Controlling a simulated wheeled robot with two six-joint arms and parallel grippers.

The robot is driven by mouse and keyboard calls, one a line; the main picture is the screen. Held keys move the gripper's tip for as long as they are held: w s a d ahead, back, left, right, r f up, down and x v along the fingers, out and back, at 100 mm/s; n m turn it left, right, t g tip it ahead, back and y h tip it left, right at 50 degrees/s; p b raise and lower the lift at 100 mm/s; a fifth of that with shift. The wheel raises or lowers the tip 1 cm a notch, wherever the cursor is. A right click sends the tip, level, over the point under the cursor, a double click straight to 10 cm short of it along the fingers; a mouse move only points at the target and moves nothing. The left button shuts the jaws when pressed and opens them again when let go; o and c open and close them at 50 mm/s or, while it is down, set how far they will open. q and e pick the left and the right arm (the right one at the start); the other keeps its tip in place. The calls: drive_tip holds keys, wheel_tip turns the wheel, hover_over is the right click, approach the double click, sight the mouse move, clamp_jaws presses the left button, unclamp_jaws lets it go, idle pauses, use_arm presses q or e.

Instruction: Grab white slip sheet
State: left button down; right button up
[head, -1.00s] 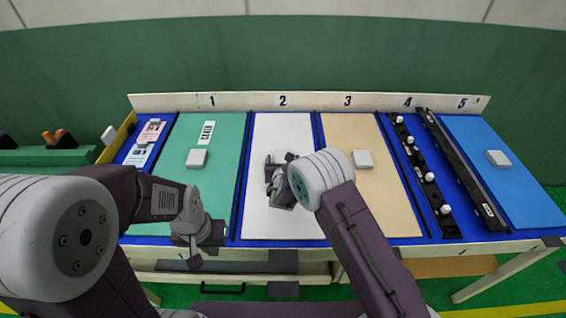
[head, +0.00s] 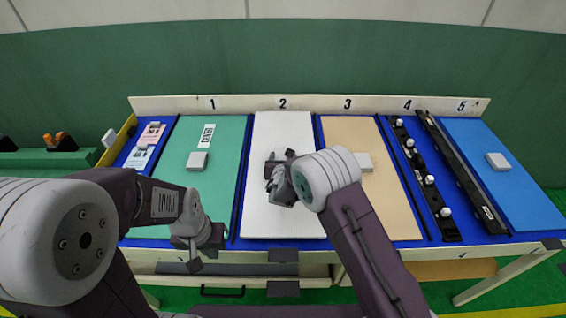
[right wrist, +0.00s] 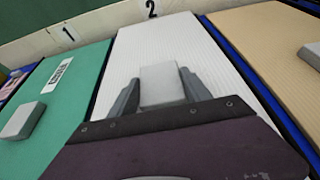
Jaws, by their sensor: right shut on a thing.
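The white slip sheet (head: 284,215) lies in lane 2 of the table, between the green and tan sheets. It also fills the middle of the right wrist view (right wrist: 185,45). A pale grey-white block (right wrist: 161,84) stands on it like a grip. My right gripper (head: 274,168) is over the sheet's middle, its fingers (right wrist: 160,90) closed on both sides of this block. In the head view the gripper and wrist mostly hide the block. My left gripper (head: 195,264) hangs near the front edge of the green sheet, away from the white one; its finger gap is not clear.
The green sheet (head: 185,180) and the tan sheet (head: 390,205) flank the white one, each with a pale block. Black rails with white knobs (head: 445,212) stand in lane 4. A blue sheet (head: 520,190) lies in lane 5. A low numbered board (head: 320,103) runs along the back.

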drive_tip(key=w+r+v, duration=0.1)
drive_tip(key=r+v, duration=0.2)
drive_tip(key=v, duration=1.1)
drive_tip(key=shift+d, duration=0.3)
drive_tip(key=shift+w, duration=0.15)
